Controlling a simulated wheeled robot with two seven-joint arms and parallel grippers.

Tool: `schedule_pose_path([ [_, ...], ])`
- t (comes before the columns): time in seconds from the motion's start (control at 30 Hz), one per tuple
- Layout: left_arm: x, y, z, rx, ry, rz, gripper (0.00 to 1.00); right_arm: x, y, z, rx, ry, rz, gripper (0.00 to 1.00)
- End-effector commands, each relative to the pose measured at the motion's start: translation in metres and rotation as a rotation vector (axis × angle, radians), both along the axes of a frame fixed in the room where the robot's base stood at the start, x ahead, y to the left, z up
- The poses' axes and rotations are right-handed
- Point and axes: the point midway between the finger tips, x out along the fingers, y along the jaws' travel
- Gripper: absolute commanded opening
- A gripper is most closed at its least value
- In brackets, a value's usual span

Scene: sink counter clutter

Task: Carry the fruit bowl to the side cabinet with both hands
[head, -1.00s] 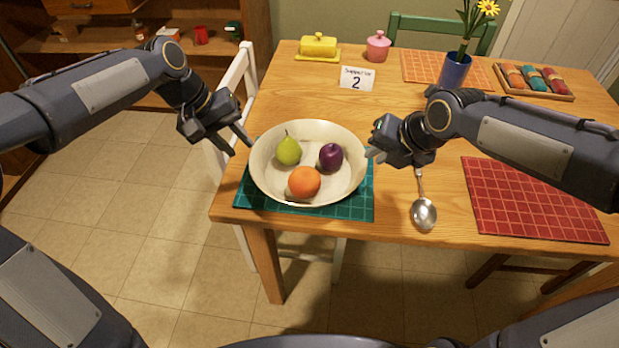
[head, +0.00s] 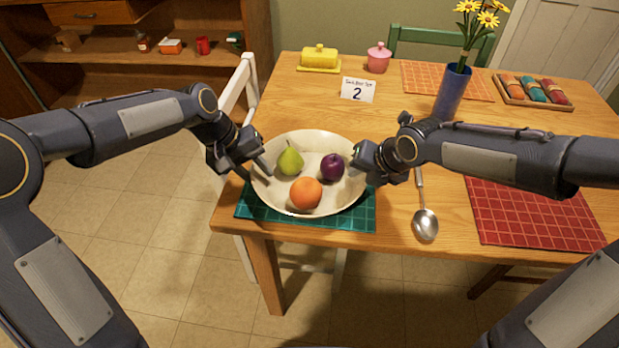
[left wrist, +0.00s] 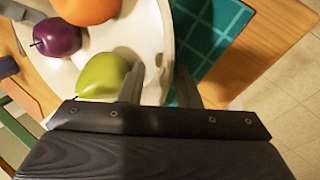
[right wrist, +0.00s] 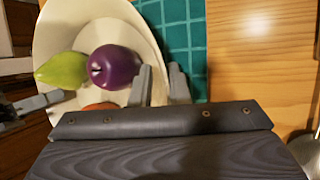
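The cream fruit bowl (head: 330,205) rests on the teal placemat (head: 358,217) at the table's near left corner. It holds a green pear (head: 290,161), a purple plum (head: 332,167) and an orange (head: 306,193). My left gripper (head: 262,168) is at the bowl's left rim. In the left wrist view its fingers (left wrist: 160,88) stand apart, one on each side of the rim. My right gripper (head: 366,174) is at the right rim. In the right wrist view its fingers (right wrist: 160,85) straddle the rim with a narrower gap; contact cannot be told. The side cabinet may be the wooden shelf unit (head: 150,53).
A spoon (head: 425,222) and a red placemat (head: 535,210) lie right of the bowl. A blue vase (head: 452,92), number card (head: 358,89), yellow butter dish (head: 319,58) and pink pot (head: 379,60) stand behind. A white chair (head: 240,85) is at the table's left. Floor at left is clear.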

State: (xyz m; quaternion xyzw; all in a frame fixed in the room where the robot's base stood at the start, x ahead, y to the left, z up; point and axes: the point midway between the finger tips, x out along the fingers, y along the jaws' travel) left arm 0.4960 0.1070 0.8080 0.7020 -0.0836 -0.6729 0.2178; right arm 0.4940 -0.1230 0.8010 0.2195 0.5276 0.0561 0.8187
Motion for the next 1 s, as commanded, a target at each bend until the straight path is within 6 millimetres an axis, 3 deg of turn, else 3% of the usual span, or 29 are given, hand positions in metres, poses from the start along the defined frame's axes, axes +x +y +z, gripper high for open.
schedule_pose_path([
  [0.37, 0.0003, -0.0026, -0.0053, 0.000, -0.001, 0.000, 0.30, 0.0026, 0.0022, -0.0048, -0.001, -0.001, 0.000, 0.15],
  [0.5, 0.0003, -0.0025, -0.0052, 0.000, 0.000, 0.000, 0.13, 0.0025, 0.0022, -0.0048, 0.000, -0.001, 0.000, 0.00],
  [0.6, 0.0004, -0.0024, -0.0051, 0.000, -0.001, 0.000, 0.00, 0.0024, 0.0021, -0.0047, 0.000, 0.000, 0.000, 0.00],
  [1.0, 0.0004, -0.0022, -0.0050, 0.000, 0.000, 0.001, 0.00, 0.0023, 0.0021, -0.0047, 0.000, 0.000, 0.000, 0.00],
])
